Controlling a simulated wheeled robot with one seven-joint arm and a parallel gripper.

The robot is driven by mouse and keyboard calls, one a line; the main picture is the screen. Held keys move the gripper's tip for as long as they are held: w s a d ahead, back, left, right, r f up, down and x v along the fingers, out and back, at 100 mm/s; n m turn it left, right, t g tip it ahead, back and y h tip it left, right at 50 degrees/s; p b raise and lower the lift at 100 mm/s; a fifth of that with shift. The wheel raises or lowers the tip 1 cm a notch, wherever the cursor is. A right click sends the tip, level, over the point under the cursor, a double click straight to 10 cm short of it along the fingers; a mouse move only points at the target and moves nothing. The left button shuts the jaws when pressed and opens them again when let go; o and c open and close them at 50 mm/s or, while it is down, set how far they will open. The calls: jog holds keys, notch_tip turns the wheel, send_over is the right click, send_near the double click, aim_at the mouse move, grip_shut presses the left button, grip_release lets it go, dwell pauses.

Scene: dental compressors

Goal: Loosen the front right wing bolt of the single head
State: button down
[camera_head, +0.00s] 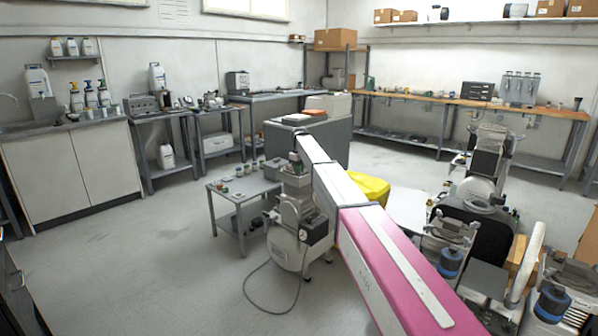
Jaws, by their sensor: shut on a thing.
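The single-head compressor (290,245) stands on the floor at the middle of the head view, with a grey head (295,185) on top of its pale tank. My pink and white arm reaches out to it from the lower right. My gripper (296,166), small and dark at the arm's far end, points down at the top of the head. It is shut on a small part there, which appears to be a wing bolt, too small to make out. My arm hides the right side of the head, and the other wing bolts cannot be told apart.
A low grey table (240,187) with small jars stands just left of the compressor. A cable (272,296) lies on the floor in front. A yellow bag (370,188) is behind my arm. More compressors (452,240) crowd the right. The floor at left is clear.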

jog(key=n, duration=0.4)
jog(key=shift+n, duration=2.2)
jog(key=c, duration=1.2)
grip_release()
jog(key=shift+r, duration=0.1)
notch_tip(320, 180, up, 11)
jog(key=shift+f, duration=0.2)
